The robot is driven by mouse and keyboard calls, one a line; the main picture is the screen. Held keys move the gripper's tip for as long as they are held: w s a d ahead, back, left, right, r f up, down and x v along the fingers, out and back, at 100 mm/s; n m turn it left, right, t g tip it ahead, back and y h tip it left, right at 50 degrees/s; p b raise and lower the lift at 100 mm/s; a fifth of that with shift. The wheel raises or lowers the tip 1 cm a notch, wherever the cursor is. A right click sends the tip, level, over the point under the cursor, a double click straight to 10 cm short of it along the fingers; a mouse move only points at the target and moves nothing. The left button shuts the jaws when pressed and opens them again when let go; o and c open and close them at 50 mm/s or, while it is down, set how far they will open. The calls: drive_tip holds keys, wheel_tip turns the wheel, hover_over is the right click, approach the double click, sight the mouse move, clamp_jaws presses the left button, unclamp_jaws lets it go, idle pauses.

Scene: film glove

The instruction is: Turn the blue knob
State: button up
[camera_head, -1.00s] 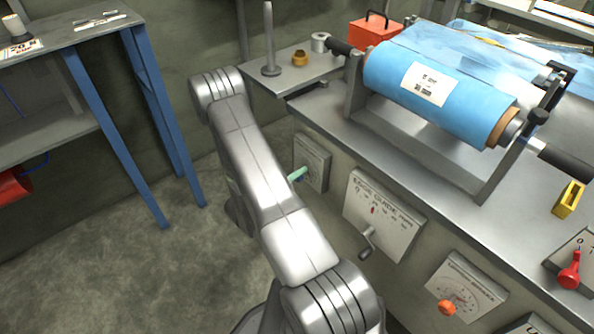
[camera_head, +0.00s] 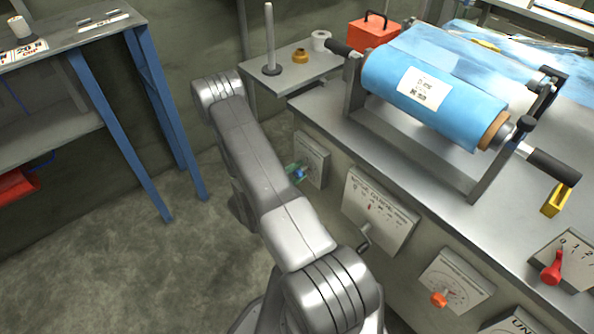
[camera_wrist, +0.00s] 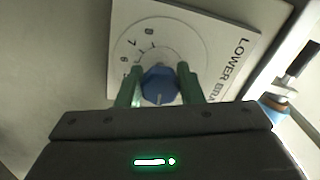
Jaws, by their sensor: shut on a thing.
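A pale pointer line shows on the knob's lower part in the wrist view. In the head view, the knob (camera_head: 299,174) shows small beside my arm, with a green finger near it, and its dial plate (camera_head: 314,160) is on the bench's front face. My arm hides part of that area.
A panel with a grey crank (camera_head: 364,240) and a panel with an orange knob (camera_head: 439,299) lie to the right on the same face. A roll of blue film (camera_head: 430,95) lies on the bench top. Open floor (camera_head: 120,270) is at the left.

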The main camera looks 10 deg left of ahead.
drive_tip(key=shift+n, duration=0.7)
drive_tip(key=o, duration=1)
drive_tip(key=shift+c, duration=0.2)
drive_tip(key=shift+s, duration=0.1)
drive_tip(key=p+v, duration=0.1)
drive_tip(key=v, duration=1.2)
drive_tip(key=shift+s+a, duration=0.25)
drive_tip(key=x, duration=1.4)
drive_tip(key=shift+b, duration=0.4)
drive_tip(key=shift+s+a, duration=0.1)
drive_tip(key=shift+s, duration=0.05)
